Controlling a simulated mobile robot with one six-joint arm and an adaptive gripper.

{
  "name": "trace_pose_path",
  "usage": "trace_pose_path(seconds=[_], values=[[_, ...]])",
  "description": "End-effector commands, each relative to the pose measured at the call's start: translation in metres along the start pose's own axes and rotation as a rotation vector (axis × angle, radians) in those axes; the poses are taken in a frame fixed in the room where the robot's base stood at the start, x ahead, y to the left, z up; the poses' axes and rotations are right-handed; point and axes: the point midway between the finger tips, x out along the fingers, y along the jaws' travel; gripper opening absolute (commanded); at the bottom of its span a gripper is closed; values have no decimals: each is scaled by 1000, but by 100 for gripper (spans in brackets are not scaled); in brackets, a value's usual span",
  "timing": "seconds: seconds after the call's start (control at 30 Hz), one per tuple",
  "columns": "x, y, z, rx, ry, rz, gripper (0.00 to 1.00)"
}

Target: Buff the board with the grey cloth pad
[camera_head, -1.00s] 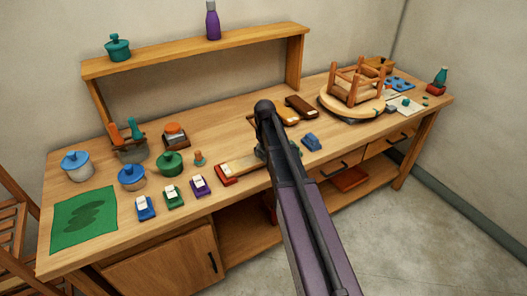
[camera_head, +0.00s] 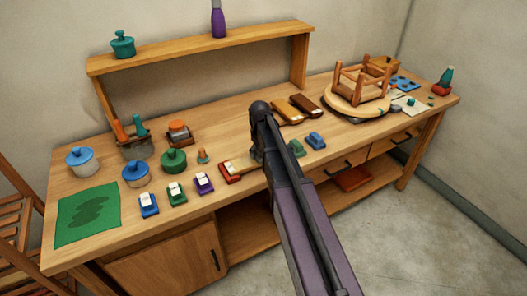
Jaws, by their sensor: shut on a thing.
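My gripper (camera_head: 257,156) shows only as a small dark part beside my arm, low over the board's visible right end. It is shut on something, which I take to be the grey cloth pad. The pad itself is hidden, and I cannot tell whether it touches the board.
Blue (camera_head: 149,204), green (camera_head: 177,194) and purple (camera_head: 204,183) blocks stand left of the board. A green block (camera_head: 297,148) and a blue block (camera_head: 315,141) stand right of my arm. Two brown brushes (camera_head: 287,111) lie behind. A stool (camera_head: 362,85) stands on a round disc.

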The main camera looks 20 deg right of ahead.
Motion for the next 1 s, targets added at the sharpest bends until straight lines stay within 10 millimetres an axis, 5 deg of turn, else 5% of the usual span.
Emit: trace_pose_path(seconds=[0.53,1.0], values=[[1,-7,0,-1,0,-4,40],[-1,-34,0,-1,0,-2,40]])
